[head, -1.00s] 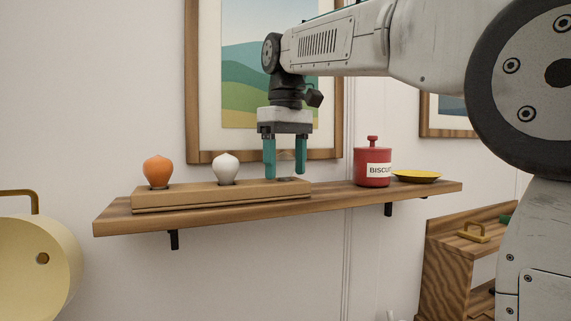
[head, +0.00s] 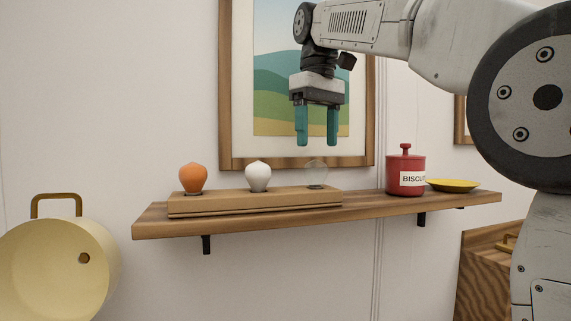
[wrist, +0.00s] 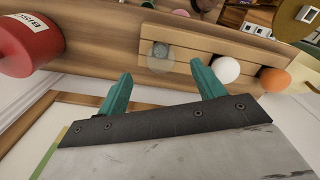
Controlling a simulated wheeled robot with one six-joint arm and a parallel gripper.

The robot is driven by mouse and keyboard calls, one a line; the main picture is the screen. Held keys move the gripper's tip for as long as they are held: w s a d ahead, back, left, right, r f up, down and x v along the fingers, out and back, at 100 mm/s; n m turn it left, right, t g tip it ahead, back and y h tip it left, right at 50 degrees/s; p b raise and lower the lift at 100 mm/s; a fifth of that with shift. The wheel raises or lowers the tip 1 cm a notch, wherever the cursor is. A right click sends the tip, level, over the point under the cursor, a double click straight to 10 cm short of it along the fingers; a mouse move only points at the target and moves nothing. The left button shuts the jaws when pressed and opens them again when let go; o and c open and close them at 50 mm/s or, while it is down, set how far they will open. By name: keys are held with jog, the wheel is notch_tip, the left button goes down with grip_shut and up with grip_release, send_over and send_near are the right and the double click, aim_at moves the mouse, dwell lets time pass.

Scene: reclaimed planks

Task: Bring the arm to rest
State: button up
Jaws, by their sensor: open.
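My gripper (head: 316,141) is open and empty, its two teal fingers pointing down. It hangs above the right end of the wooden stand on the wall shelf, over a clear glass-like bulb (head: 316,174). It is apart from the bulb. In the wrist view, the gripper (wrist: 160,85) has its fingers spread, with the clear bulb (wrist: 160,55) beyond and between them.
The shelf (head: 390,208) carries the stand (head: 255,203) with a white bulb (head: 258,176) and an orange bulb (head: 193,177). A red biscuit jar (head: 405,175) and a yellow dish (head: 453,185) stand to the right. A framed picture (head: 225,90) hangs behind my gripper.

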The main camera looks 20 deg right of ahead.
jog(key=s+d+f+m, duration=0.1)
jog(key=s+f+m, duration=0.1)
jog(key=s+f, duration=1.1)
jog(key=s+d+f+m+t, duration=0.1)
jog(key=s+f+m, duration=0.1)
jog(key=s+f, duration=1.1)
notch_tip(320, 180, down, 8)
jog(key=shift+s+d+f+m, duration=0.25)
jog(key=shift+s+d+m, duration=0.05)
jog(key=shift+d+m, duration=0.1)
